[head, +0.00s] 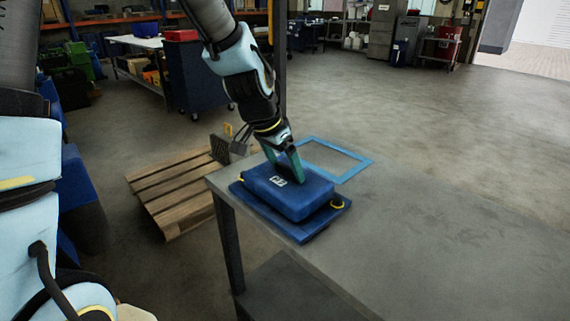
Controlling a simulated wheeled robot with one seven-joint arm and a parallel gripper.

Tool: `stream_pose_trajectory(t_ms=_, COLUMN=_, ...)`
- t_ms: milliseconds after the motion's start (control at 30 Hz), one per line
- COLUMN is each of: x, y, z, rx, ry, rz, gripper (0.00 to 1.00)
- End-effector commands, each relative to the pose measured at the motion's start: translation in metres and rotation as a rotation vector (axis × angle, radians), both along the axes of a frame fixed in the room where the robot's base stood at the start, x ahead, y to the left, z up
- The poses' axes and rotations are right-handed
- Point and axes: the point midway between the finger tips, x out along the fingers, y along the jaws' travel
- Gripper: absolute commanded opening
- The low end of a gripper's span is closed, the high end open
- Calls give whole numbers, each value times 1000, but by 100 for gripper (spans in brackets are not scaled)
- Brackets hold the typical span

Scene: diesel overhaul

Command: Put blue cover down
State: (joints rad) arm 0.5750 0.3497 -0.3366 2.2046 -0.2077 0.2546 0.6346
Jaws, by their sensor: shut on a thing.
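A blue square outline (352,175) lies on the table just behind the cover, partly hidden by my gripper.
The table is bare to the right. A wooden pallet (165,187) with a dark grey part (222,149) stands on the floor at left. A blue cabinet (200,77) and workbench (135,41) stand farther back. The floor behind the table is open.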

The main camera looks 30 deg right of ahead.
Motion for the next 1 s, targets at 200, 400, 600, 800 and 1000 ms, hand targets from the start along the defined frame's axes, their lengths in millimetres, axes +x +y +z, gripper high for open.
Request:
stream_pose_trajectory(t_ms=200, x=1, y=-1, z=-1, rx=-3, ry=-4, rz=1, gripper=16)
stream_pose_trajectory(t_ms=400, x=0, y=0, z=-5, rx=-1, ry=-1, rz=0, gripper=95)
stream_pose_trajectory(t_ms=600, x=0, y=0, z=-4, rx=-1, ry=-1, rz=0, gripper=100)
stream_pose_trajectory(t_ms=800, x=0, y=1, z=2, rx=-2, ry=-2, rz=2, gripper=100)
stream_pose_trajectory(t_ms=1000, x=-2, y=12, z=29, rx=-4, ry=-5, rz=4, gripper=100)
